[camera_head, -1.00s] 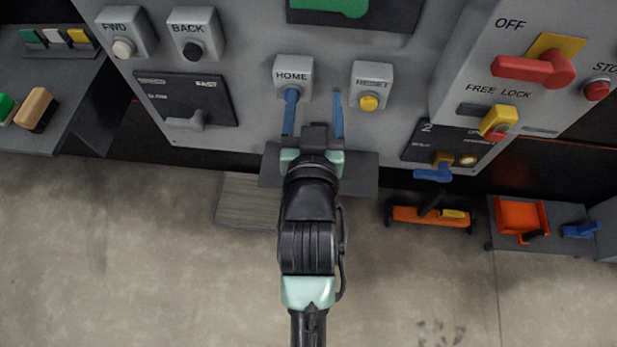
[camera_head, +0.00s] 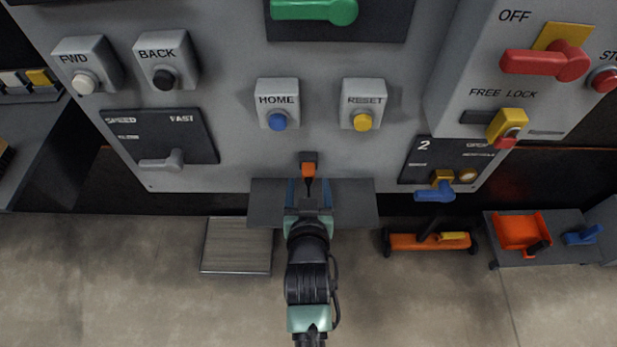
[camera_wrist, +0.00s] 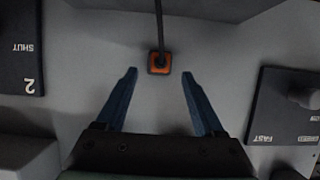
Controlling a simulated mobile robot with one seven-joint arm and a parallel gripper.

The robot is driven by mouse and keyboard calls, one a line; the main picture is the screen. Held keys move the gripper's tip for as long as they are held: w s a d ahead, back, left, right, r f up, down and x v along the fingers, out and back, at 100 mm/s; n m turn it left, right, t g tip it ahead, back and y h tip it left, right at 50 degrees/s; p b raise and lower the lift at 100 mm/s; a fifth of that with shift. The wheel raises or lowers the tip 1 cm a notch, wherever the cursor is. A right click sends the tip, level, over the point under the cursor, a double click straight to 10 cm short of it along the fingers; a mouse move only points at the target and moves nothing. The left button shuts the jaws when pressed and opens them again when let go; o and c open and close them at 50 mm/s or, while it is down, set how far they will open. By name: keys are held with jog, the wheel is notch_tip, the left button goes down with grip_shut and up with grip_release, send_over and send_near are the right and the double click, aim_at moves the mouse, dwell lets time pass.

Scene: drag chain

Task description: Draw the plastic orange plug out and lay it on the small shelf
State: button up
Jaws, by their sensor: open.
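The orange plug (camera_head: 309,170) sits on the grey panel front, below and between the HOME and RESET boxes. It also shows in the wrist view (camera_wrist: 159,64), with a black cable rising from it. How deeply it is seated cannot be told. My gripper (camera_head: 310,188) is open and empty in front of the plug. In the wrist view its two blue fingers (camera_wrist: 160,73) are spread, with the plug between and just beyond their tips, not touching. The dark grey small shelf (camera_head: 352,203) juts out under the panel. My gripper is over its middle and hides part of it.
The blue HOME button (camera_head: 278,122) and yellow RESET button (camera_head: 362,122) are above the plug. A speed lever (camera_head: 162,163) is to the left, a blue handle (camera_head: 435,192) to the right. An orange floor object (camera_head: 430,241) stands right of the shelf.

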aim_at(308, 176)
jog(key=shift+b+x, duration=0.5)
jog(key=shift+x, duration=1.75)
grip_shut()
